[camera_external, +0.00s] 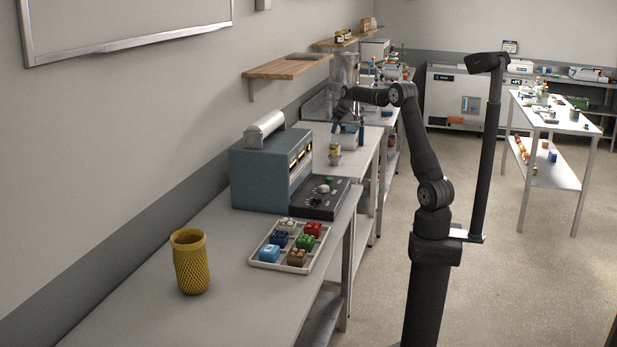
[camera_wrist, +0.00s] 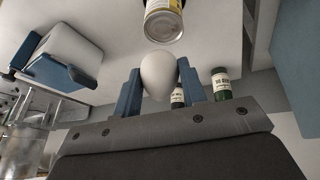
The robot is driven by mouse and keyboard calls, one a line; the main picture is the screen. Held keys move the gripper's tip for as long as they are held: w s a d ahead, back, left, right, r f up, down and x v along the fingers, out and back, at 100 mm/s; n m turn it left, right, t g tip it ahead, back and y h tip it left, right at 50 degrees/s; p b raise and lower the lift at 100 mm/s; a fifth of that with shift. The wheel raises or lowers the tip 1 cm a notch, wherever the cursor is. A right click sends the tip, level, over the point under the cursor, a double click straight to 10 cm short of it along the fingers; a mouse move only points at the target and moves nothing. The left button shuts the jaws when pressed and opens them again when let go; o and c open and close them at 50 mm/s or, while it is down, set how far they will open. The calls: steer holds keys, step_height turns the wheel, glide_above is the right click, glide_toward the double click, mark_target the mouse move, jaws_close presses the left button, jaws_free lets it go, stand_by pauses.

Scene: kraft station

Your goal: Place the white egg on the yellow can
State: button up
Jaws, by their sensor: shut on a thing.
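The white egg (camera_wrist: 158,74) is held between the two blue fingers of my gripper (camera_wrist: 159,84) in the wrist view. The yellow can (camera_wrist: 164,20) appears at the top of the wrist view, just beyond the egg, with its round metal end facing the camera. A gap shows between egg and can. In the external view the yellow can (camera_external: 335,149) stands on the far bench, with my gripper above and near it. The egg is too small to make out there.
A white box with blue ends (camera_wrist: 62,60) lies left of the egg in the wrist view. In the external view, a blue-grey instrument (camera_external: 270,168), a tray of coloured blocks (camera_external: 264,265) and a yellow mesh cup (camera_external: 190,262) stand nearer.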

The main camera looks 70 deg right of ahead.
steer(key=shift+w+f, duration=0.25)
steer(key=shift+f, duration=1.85)
steer(key=shift+f, duration=0.15)
steer(key=o, duration=0.8)
steer(key=shift+c, duration=0.2)
steer(key=v, duration=1.2)
